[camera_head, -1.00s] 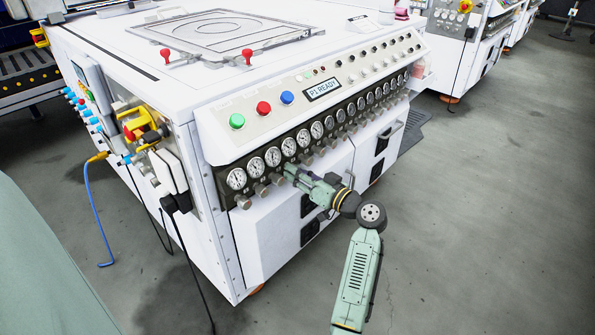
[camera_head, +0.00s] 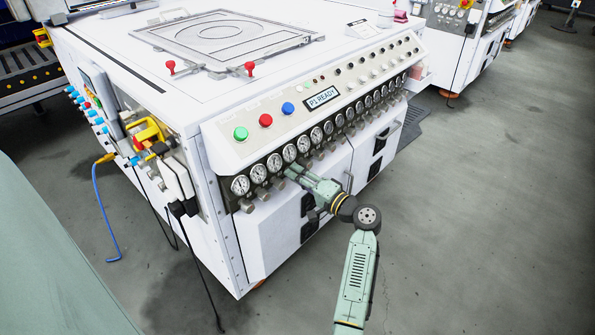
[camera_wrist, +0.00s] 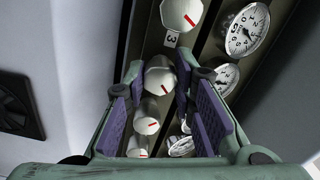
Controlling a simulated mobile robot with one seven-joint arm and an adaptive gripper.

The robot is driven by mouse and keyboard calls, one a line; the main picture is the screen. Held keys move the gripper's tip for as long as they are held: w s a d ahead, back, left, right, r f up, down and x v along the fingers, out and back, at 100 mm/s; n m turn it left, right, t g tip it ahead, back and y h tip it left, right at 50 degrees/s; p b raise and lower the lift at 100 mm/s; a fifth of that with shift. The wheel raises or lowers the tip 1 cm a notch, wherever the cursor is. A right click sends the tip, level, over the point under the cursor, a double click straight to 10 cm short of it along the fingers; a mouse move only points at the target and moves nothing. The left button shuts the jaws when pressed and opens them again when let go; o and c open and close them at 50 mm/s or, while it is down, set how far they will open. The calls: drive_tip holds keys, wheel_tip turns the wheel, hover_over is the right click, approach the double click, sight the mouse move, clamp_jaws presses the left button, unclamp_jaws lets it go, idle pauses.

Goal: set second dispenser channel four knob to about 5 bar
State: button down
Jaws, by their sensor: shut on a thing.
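The white machine (camera_head: 262,220) has a row of round pressure gauges with grey knobs beneath. My gripper (camera_head: 291,173) reaches the row near the fourth gauge from the left (camera_head: 290,152) and covers the knob there. In the wrist view, my gripper's purple pads (camera_wrist: 163,98) stand on both sides of a light grey knob (camera_wrist: 159,80) with a red mark, and are shut on it. A tag reading 3 (camera_wrist: 171,40) lies between this knob and another red-marked knob (camera_wrist: 181,14). The nearby gauge (camera_wrist: 228,76) is partly hidden by a finger; its reading is unclear.
More knobs (camera_wrist: 146,121) and gauges (camera_wrist: 247,28) sit close along the panel. Green, red and blue buttons (camera_head: 265,120) and a display reading P1 READY (camera_head: 322,98) are above. Cables (camera_head: 205,270) hang at the machine's left corner. Floor to the right (camera_head: 470,220) is clear.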

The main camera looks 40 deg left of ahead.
drive_tip(key=m+p, duration=0.8)
drive_tip(key=m, duration=0.3)
drive_tip(key=shift+r+p, duration=0.2)
drive_tip(key=shift+p, duration=0.1)
idle(0.3)
drive_tip(key=c, duration=1.6)
unclamp_jaws()
drive_tip(key=shift+f, duration=0.1)
drive_tip(key=d, duration=1.2)
drive_tip(key=shift+s, duration=0.4)
